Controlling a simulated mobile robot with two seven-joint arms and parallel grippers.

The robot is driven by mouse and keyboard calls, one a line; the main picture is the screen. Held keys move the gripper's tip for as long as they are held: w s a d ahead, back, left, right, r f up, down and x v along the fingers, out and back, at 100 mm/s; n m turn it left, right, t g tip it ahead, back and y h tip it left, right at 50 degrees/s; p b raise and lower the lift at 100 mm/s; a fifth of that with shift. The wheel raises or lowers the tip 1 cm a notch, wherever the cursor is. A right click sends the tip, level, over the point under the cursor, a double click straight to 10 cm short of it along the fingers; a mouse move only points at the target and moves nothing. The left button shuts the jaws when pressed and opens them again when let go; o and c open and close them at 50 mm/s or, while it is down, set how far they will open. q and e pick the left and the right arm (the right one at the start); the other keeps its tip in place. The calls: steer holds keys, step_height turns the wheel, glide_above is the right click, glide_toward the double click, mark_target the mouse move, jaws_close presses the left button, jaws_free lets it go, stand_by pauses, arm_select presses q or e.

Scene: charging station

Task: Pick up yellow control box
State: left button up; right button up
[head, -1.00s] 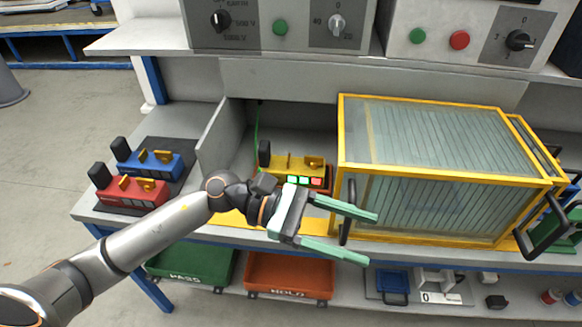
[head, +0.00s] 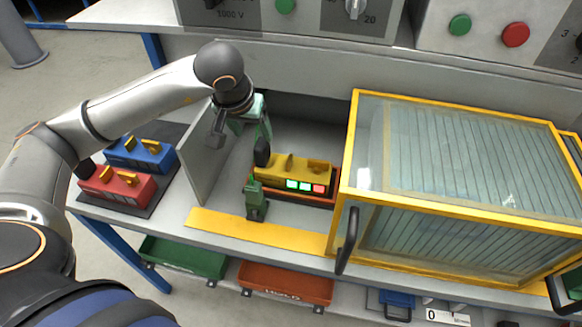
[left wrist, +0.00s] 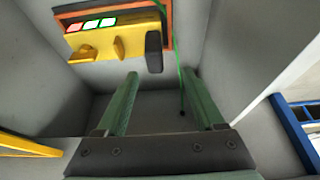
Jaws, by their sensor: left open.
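The yellow control box (head: 290,178) sits in an orange tray (head: 305,197) in the grey bay. It has a black upright knob at its left end and green and red lit buttons. In the left wrist view the box (left wrist: 100,44) is at the upper left, its black knob (left wrist: 153,52) just beyond the fingertips. My left gripper (head: 252,132) is open and empty, pointing down at the back left of the box. Its two green fingers show in the left wrist view (left wrist: 160,75), apart from the box.
A grey partition (head: 200,160) stands left of the bay. A yellow-framed glass cage (head: 345,170) stands close on the right. A green and dark piece (head: 255,198) stands at the box's front left. Red (head: 120,188) and blue (head: 140,158) boxes lie beyond the partition.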

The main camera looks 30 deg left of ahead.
mark_target(261, 144)
arm_select(q)
steer(key=shift+x, duration=1.15)
steer(key=shift+d+p+x, duration=0.2)
steer(key=shift+x, duration=1.15)
steer(key=shift+d+p+x, duration=0.2)
steer(key=shift+d+x, duration=0.05)
steer(key=shift+x, duration=1.15)
jaws_close()
